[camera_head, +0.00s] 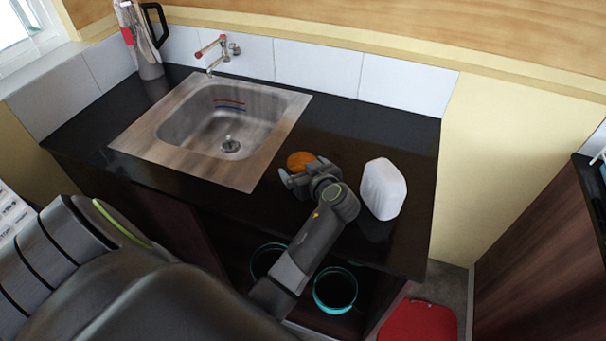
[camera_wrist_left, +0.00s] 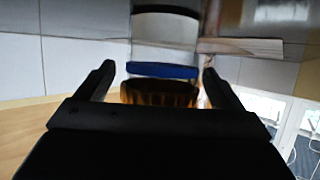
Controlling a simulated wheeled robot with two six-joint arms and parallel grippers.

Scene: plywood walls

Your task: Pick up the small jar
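The small jar (camera_head: 300,160) shows in the head view as a rounded orange-brown top on the black counter, right of the sink. Its lower part is hidden by my left gripper (camera_head: 297,181), which is at its near side. In the left wrist view my left gripper (camera_wrist_left: 160,70) is open. The jar's ribbed amber part (camera_wrist_left: 160,92) and a blue band (camera_wrist_left: 163,70) show between the fingers, with a gap on each side. I cannot tell how far the jar is inside the fingers. My right gripper is not in view.
A white rounded container (camera_head: 383,188) stands on the counter (camera_head: 345,145) just right of my left wrist. The sink (camera_head: 180,155) lies left of the gripper, with a tap (camera_head: 215,52) behind. The counter's back right is clear.

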